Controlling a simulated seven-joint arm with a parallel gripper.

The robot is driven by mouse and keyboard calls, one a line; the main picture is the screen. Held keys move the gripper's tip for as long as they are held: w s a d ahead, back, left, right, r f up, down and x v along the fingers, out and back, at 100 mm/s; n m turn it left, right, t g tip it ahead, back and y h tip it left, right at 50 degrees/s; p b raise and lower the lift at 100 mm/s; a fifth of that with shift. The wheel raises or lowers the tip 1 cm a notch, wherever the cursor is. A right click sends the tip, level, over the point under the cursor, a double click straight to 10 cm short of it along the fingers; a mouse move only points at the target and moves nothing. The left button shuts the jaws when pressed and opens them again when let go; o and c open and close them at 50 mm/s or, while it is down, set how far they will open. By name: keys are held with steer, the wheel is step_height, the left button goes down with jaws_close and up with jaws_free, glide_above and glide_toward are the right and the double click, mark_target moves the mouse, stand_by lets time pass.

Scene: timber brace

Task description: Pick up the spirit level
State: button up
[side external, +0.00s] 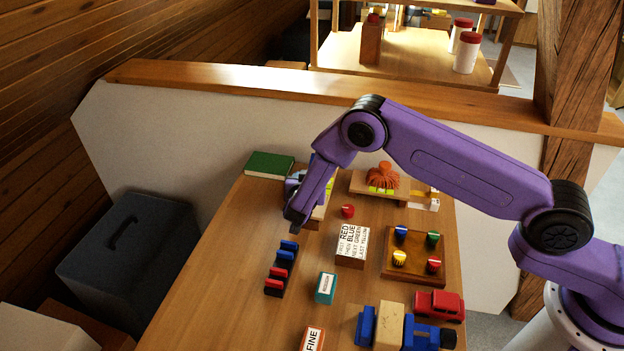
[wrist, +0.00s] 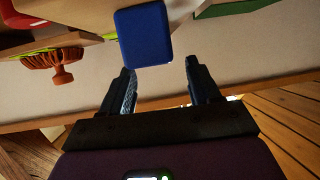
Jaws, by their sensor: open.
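No object in view can be named the spirit level with certainty. In the wrist view a blue block-shaped piece (wrist: 145,36) lies just beyond and between my fingertips. It looks like one end of a longer pale item, whose far part is out of frame. My gripper (wrist: 160,88) is open, with nothing between its fingers that I can see. In the side view my gripper (side external: 292,216) points down over the far left of the table, and my arm partly hides a pale piece with yellow-green parts (side external: 326,186) beside it.
A green book (side external: 269,164) lies at the table's far left corner. A wooden piece with an orange tufted thing (side external: 382,175) stands to the right. Nearby are a text block (side external: 351,247), a knob board (side external: 414,269), a red-blue switch strip (side external: 280,270) and a red toy car (side external: 440,305).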

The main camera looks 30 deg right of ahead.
steer(key=shift+x, duration=1.95)
steer(key=shift+a+f, duration=0.1)
jaws_close()
